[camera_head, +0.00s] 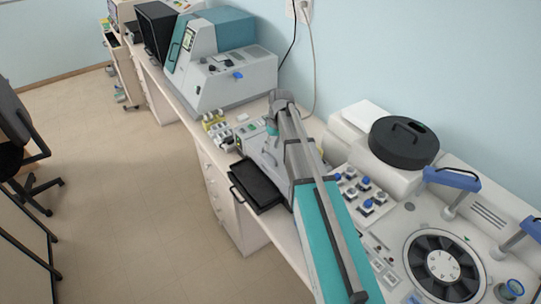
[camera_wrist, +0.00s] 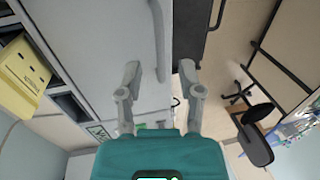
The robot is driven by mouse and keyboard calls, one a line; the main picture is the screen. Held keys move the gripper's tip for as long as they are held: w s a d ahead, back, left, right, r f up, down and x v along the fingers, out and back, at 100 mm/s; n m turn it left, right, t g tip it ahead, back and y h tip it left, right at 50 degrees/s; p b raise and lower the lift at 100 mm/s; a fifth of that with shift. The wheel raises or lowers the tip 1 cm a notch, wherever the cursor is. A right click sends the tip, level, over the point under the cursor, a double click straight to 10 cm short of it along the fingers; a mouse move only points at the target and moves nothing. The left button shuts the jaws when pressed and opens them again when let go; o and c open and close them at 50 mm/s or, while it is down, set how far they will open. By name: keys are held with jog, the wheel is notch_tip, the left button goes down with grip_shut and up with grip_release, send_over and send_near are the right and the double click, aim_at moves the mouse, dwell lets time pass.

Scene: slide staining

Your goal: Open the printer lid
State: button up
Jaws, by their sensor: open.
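The printer (camera_head: 250,140) appears to be the small light grey machine on the bench, with a black tray (camera_head: 258,186) at its front. My arm hides much of it in the head view. In the wrist view a light grey panel (camera_wrist: 95,45), which looks like its lid, carries a long grey bar handle (camera_wrist: 158,35). My gripper (camera_wrist: 160,68) is open and empty. In the picture its fingers lie on either side of the handle's lower end; I cannot tell the gap in depth. The fingers are not clear in the head view.
A large grey and teal machine (camera_head: 235,75) is further back. A stainer with a dark carousel (camera_head: 440,262) is at right.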

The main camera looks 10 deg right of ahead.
jog(key=shift+s+a+f+b, duration=0.1)
jog(key=shift+a+f+b, duration=0.05)
jog(key=shift+f+b, duration=0.5)
jog(key=shift+a+f+b, duration=0.1)
jog(key=shift+f+b, duration=0.3)
jog(key=shift+f, duration=0.3)
grip_shut()
